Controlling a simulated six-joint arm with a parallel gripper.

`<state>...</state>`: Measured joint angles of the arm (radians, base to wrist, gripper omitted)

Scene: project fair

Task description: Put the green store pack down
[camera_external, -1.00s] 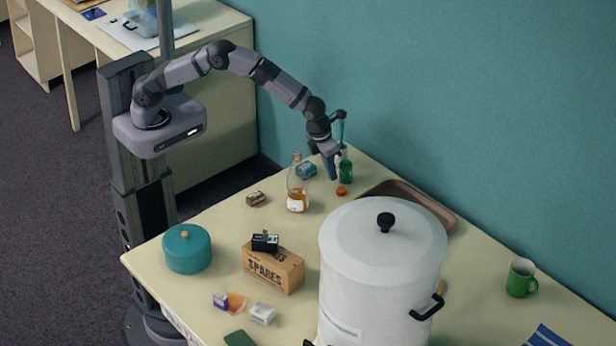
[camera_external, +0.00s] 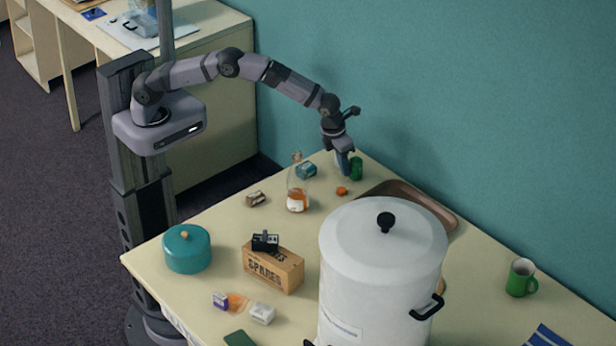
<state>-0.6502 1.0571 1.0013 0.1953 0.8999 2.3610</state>
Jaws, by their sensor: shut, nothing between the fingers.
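My gripper (camera_external: 347,172) points down near the far corner of the table, by the wall, with its fingers together and empty. A small green item (camera_external: 357,169) shows just to the right of the fingers, partly hidden by them; I cannot tell whether they touch it or whether it is the store pack. A teal-green small pack (camera_external: 306,170) lies on the table to the left of my gripper, behind the bottle. A flat dark green item (camera_external: 240,339) lies at the table's near edge, partly cut off by the frame.
A glass bottle (camera_external: 298,190) stands left of my gripper, an orange item (camera_external: 341,191) below it. A brown tray (camera_external: 440,208) lies to the right, behind a large white pot (camera_external: 375,270). A SPARES box (camera_external: 273,270) and teal pot (camera_external: 187,249) stand nearer.

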